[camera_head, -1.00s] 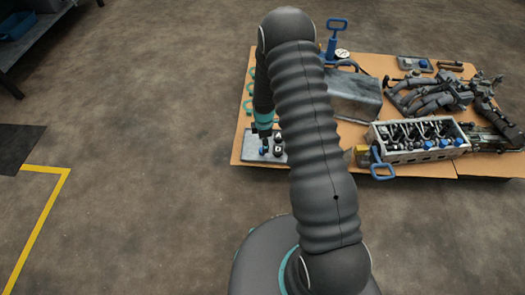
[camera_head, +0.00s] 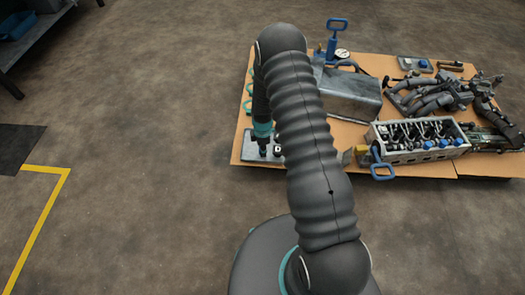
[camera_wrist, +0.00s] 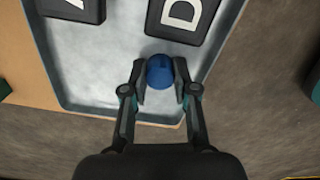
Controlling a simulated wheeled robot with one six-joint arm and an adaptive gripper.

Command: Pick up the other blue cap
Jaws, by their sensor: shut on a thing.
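A small round blue cap (camera_wrist: 160,70) sits over the shallow grey metal tray (camera_wrist: 105,85), close to its near edge in the wrist view. My gripper (camera_wrist: 160,76) is shut on this cap, with one finger on each side of it. I cannot tell whether the cap touches the tray floor. In the head view my gripper (camera_head: 264,152) is down at the tray (camera_head: 250,148) and hides the cap.
Two black blocks, one with a white "D" (camera_wrist: 182,15) and one at left (camera_wrist: 72,10), stand in the tray. A cardboard-covered surface (camera_head: 243,121) holds a grey metal box (camera_head: 350,92), a blue-handled pump (camera_head: 333,40) and an engine head (camera_head: 415,155). Open floor lies left.

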